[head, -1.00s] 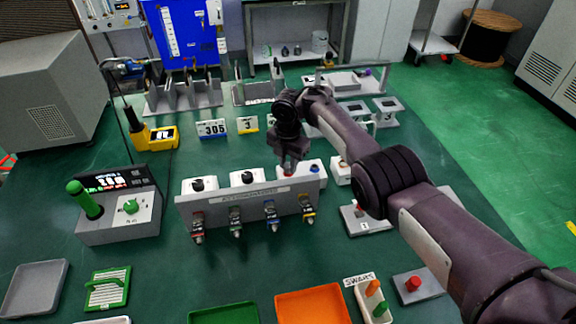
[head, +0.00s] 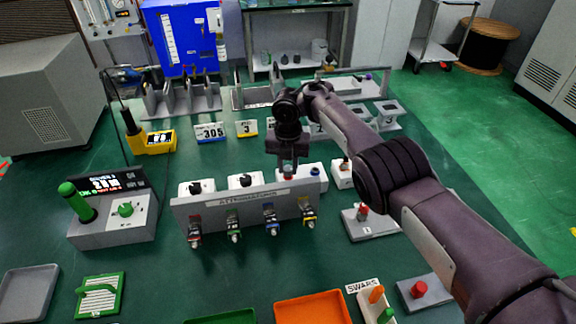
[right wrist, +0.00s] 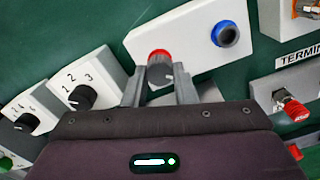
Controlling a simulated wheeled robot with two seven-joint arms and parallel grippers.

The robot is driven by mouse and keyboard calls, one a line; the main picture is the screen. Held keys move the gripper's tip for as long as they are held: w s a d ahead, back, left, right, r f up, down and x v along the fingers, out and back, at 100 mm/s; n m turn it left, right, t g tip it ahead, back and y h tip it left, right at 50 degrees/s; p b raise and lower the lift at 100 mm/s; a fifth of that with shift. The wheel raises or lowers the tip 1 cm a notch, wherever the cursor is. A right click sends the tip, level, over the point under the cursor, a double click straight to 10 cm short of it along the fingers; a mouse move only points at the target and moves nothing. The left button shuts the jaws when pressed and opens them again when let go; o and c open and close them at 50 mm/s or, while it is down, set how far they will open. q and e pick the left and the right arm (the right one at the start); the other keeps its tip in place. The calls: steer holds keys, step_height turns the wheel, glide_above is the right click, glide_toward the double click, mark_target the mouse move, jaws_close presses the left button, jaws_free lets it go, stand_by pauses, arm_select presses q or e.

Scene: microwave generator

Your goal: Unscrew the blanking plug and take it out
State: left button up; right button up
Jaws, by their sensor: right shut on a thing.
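A white block (right wrist: 195,48) lies behind the attenuator panel; it also shows in the head view (head: 308,179). At its left end in the right wrist view, a grey round plug with a white mark and a red ring (right wrist: 159,66) sits on the block's face. My right gripper (right wrist: 160,74) has its two fingers on either side of this plug and is shut on it. In the head view the right gripper (head: 288,170) points down at the block, and its fingers partly hide the plug. A blue-ringed round fitting (right wrist: 225,34) is at the block's other end. My left gripper is not in view.
The attenuator panel (head: 245,203) with several coloured connectors stands in front of the block. Two white dial boxes (right wrist: 86,80) are beside it. A small white box (head: 342,174) stands to the right. Orange (head: 313,312) and green trays lie at the front.

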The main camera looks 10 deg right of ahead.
mark_target(288, 168)
steer(key=shift+f, duration=0.1)
steer(key=o, duration=1)
step_height(288, 168, up, 8)
steer(key=shift+f, duration=0.1)
